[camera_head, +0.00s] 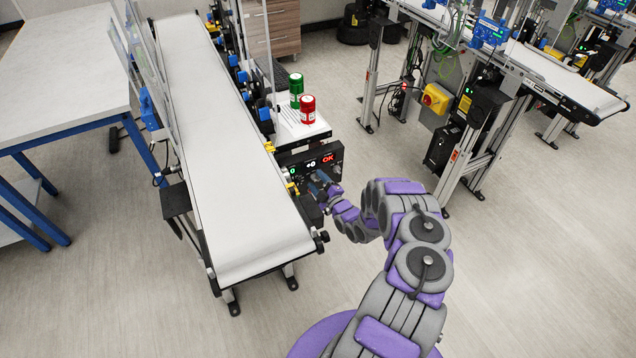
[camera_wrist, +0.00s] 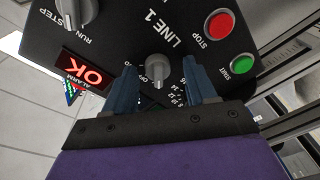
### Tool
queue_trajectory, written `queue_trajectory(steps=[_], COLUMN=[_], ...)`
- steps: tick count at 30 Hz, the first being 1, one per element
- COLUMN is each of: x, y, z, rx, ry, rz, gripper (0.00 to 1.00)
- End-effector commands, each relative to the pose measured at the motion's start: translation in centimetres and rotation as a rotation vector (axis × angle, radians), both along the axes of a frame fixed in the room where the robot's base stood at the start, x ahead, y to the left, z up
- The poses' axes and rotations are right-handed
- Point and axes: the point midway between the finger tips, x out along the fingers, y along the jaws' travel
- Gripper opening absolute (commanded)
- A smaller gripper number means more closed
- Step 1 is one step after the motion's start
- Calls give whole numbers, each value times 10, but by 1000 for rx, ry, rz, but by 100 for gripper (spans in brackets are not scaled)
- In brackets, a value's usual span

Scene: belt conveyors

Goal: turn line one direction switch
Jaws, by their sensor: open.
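The line one control box (camera_head: 325,158) is black and sits beside the near end of the left conveyor, with a lit display. In the wrist view its panel (camera_wrist: 120,35) reads "LINE 1" and appears upside down and tilted. A grey rotary knob (camera_wrist: 157,70) with partly covered lettering, seemingly "OFF", shows between my fingers. My gripper (camera_wrist: 159,66) is open, one finger on each side of this knob; I cannot tell if they touch it. In the head view my gripper (camera_head: 319,186) is at the front of the box, small and partly hidden.
On the panel are a RUN/STEP knob (camera_wrist: 76,12), a red STOP button (camera_wrist: 219,24), a green START button (camera_wrist: 243,62) and a red OK display (camera_wrist: 86,72). Green (camera_head: 296,90) and red (camera_head: 308,109) cans stand behind the box.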

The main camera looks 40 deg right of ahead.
Motion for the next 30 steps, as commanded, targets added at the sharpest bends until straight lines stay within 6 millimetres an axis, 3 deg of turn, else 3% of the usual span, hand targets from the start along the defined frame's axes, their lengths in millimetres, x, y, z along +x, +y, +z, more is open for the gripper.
queue_trajectory(steps=[3, 20, 30], x=[0, -1, 0], y=[-2, 2, 6], z=[-1, 1, 1], rx=[2, -1, 42], ry=[-1, -2, -14], rz=[-1, 2, 8], gripper=[55, 2, 0])
